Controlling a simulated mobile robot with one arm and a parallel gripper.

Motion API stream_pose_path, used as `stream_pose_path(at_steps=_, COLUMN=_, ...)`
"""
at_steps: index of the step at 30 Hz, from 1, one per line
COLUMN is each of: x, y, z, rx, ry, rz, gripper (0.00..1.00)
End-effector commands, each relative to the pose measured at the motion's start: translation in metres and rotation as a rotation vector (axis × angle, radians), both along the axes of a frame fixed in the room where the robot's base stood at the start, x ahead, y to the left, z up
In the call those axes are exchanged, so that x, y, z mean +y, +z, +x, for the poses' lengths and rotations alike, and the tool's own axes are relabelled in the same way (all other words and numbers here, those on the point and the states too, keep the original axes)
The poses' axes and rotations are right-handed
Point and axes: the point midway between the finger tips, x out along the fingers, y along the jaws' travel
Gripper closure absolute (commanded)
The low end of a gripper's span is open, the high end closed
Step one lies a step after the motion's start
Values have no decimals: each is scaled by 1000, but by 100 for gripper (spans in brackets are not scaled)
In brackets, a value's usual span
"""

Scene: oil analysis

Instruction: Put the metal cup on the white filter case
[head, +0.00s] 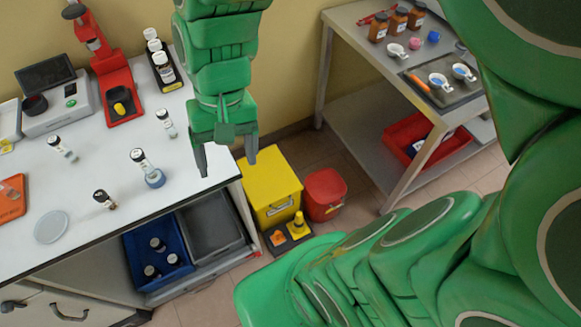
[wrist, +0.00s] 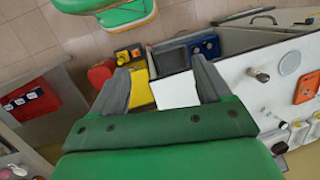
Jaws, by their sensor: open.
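My gripper (head: 227,157) hangs open and empty, fingers down, beside the right edge of the white-topped bench. It also shows open in the wrist view (wrist: 161,68). A pale round disc (head: 51,227), possibly the white filter case, lies flat near the bench's front edge; it also shows in the wrist view (wrist: 289,62). I cannot identify the metal cup with certainty. A dark round cup (head: 36,106) sits on the scale, and a small dark-ended container (head: 104,199) is on the bench right of the disc; my gripper touches neither.
Several vials and a blue-based bottle (head: 152,175) stand on the bench (head: 95,160). A red stand (head: 112,80) is behind. Yellow (head: 272,195) and red (head: 325,193) bins stand on the floor. A metal side table (head: 350,40) carries brown bottles and small dishes.

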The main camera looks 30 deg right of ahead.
Motion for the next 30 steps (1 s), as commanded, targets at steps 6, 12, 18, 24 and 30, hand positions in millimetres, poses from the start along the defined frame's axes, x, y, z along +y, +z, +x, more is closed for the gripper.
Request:
stream_pose_path(at_steps=6, x=-54, y=-4, z=-45, rx=-26, ry=50, rz=-101, gripper=23)
stream_pose_path(at_steps=12, x=-79, y=-8, z=-70, rx=-26, ry=81, rz=-153, gripper=23)
stream_pose_path(at_steps=18, x=-84, y=-9, z=-75, rx=-27, ry=89, rz=-166, gripper=23)
stream_pose_path(at_steps=24, x=-84, y=-9, z=-75, rx=-26, ry=89, rz=-164, gripper=23)
stream_pose_path(at_steps=30, x=-84, y=-9, z=-75, rx=-25, ry=89, rz=-163, gripper=23)
